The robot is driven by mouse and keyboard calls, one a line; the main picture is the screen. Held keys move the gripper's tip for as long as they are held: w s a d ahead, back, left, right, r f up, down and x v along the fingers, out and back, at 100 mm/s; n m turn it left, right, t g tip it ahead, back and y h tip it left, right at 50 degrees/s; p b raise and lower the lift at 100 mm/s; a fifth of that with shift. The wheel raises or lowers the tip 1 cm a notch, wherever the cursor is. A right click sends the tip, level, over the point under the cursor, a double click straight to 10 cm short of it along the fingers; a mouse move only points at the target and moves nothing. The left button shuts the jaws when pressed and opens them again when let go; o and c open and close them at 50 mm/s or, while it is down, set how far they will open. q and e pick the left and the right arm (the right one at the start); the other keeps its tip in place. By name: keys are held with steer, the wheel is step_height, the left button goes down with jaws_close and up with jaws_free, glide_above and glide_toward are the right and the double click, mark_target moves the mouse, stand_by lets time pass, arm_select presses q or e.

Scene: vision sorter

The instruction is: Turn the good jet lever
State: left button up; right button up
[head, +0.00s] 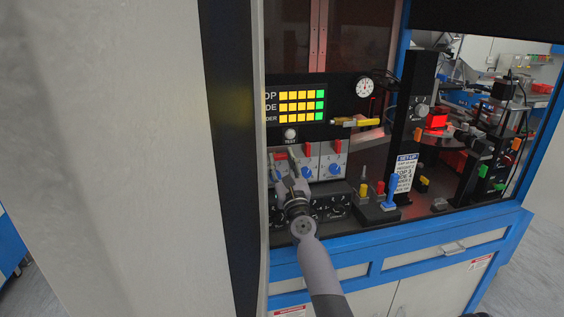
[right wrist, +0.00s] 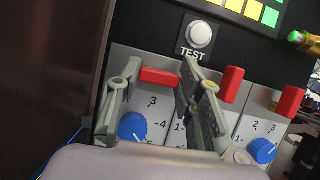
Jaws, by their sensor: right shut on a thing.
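Three red levers sit on pale valve panels below the display. The leftmost lever (right wrist: 158,76) lies sideways; the middle lever (right wrist: 232,84) and right lever (right wrist: 290,101) stand nearly upright. My right gripper (head: 286,166) reaches up to the leftmost panel. In the right wrist view its fingers (right wrist: 160,80) are on either side of the leftmost lever, shut on it. In the head view this lever (head: 280,156) is partly hidden by the gripper. No label reads clearly enough to tell which lever is the good jet one. My left gripper is not in view.
Blue knobs (right wrist: 132,126) sit on the panels below the levers. A TEST button (right wrist: 199,35) is just above. A yellow cylinder (head: 356,122) juts out at right. A block with coloured handles (head: 377,211) stands on the deck. A pale wall (head: 110,150) fills the left.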

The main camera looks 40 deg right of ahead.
steer(key=shift+c, duration=0.7)
